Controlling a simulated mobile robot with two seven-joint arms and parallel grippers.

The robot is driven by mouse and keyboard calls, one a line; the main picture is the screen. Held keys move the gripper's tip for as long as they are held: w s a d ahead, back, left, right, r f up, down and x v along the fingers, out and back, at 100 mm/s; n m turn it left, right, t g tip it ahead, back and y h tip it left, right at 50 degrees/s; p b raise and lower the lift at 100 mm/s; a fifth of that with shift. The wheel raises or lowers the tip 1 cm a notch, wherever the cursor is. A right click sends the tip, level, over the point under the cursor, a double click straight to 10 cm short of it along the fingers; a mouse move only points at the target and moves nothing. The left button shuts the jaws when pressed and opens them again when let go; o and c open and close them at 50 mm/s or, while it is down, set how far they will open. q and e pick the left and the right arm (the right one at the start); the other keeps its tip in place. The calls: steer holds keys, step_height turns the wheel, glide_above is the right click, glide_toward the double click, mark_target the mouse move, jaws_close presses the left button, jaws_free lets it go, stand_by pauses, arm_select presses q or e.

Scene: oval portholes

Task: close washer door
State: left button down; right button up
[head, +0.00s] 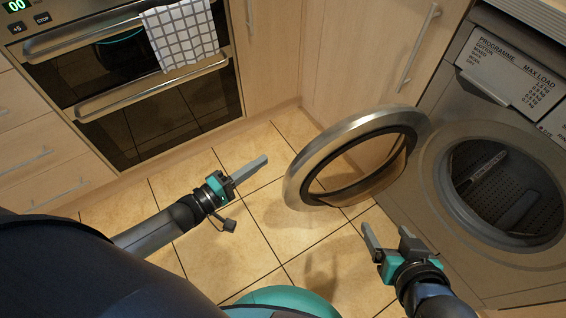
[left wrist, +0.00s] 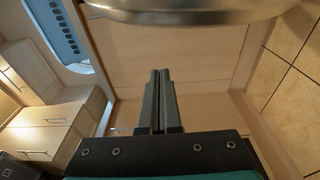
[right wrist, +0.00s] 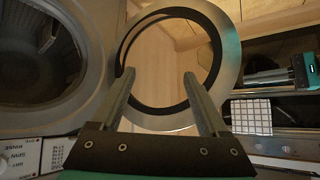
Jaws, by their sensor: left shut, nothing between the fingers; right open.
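The washer (head: 436,150) stands at the right of the head view with its drum opening (head: 505,190) uncovered. Its round door (head: 302,174), a metal ring with a glass middle, stands open, swung out to the left. The door's rim also shows at the top of the left wrist view (left wrist: 190,12) and the ring shows in the right wrist view (right wrist: 229,60). My left gripper (head: 264,160) is shut and empty, left of the door and apart from it. My right gripper (head: 385,230) is open and empty, below the door and in front of the washer; no contact with the door shows.
An oven (head: 150,100) with bar handles and a checked towel (head: 182,36) stands at the upper left. Wooden cupboards (head: 350,60) fill the back between oven and washer. The tiled floor (head: 262,235) between my grippers is clear.

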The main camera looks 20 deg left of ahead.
arm_select(q)
steer(key=w+d+b, duration=0.2)
steer(key=d+b, duration=0.1)
steer(key=d, duration=0.2)
steer(key=shift+w+d, duration=0.3)
steer(key=shift+d, duration=0.05)
arm_select(e)
steer(key=shift+w+a+r+t+y, duration=0.2)
steer(key=shift+a+r+t+y, duration=0.2)
steer(key=shift+a+t, duration=0.5)
steer(key=shift+w+a+r+t+y, duration=0.15)
steer(key=shift+a+r+t+y, duration=0.3)
steer(key=shift+a+t, duration=0.45)
steer(key=shift+w+a+r+t+y, duration=0.25)
steer(key=shift+a+t+y, duration=0.3)
steer(key=shift+a+t, duration=0.3)
arm_select(q)
steer(key=shift+s+d, duration=0.1)
